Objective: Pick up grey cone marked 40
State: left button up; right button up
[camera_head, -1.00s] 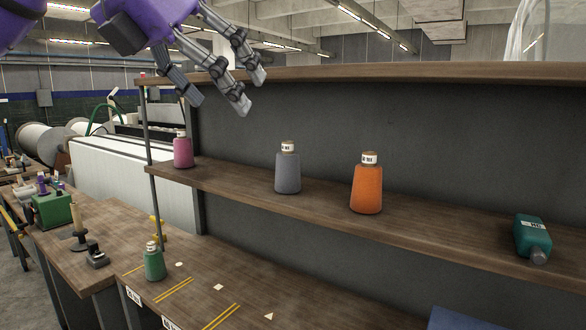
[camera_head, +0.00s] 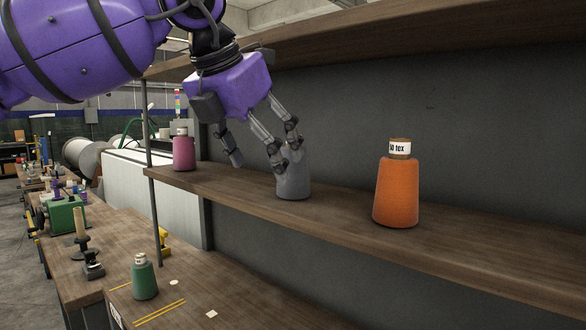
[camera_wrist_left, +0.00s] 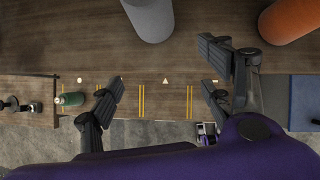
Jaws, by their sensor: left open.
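The grey cone (camera_head: 294,182) stands upright on the middle shelf, between a pink cone and an orange cone. Its top and label are hidden behind my left gripper in the head view. My left gripper (camera_head: 256,163) is open, with its fingers pointing down in front of and beside the cone's upper part. In the left wrist view the grey cone (camera_wrist_left: 150,16) is at the top edge, beyond the open fingers of my left gripper (camera_wrist_left: 165,85), and not between their tips. I cannot tell whether any finger touches it. My right gripper is not in view.
The orange cone (camera_head: 396,190) stands to the right and the pink cone (camera_head: 184,152) to the left on the shelf (camera_head: 340,220). A shelf board (camera_head: 420,35) runs above. A green cone (camera_head: 145,278) stands on the lower table. A thin post (camera_head: 152,205) is at the shelf's left end.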

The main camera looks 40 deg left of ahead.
aim_at(287, 150)
pick_arm(q)
jog(key=w, duration=0.5)
jog(key=w+a, duration=0.1)
jog(key=w, duration=0.2)
jog(key=shift+w+f, duration=0.15)
jog(key=shift+w, duration=0.1)
jog(key=x, duration=0.5)
jog(key=shift+p, duration=0.3)
jog(key=shift+s, duration=0.1)
jog(key=c, duration=1.4)
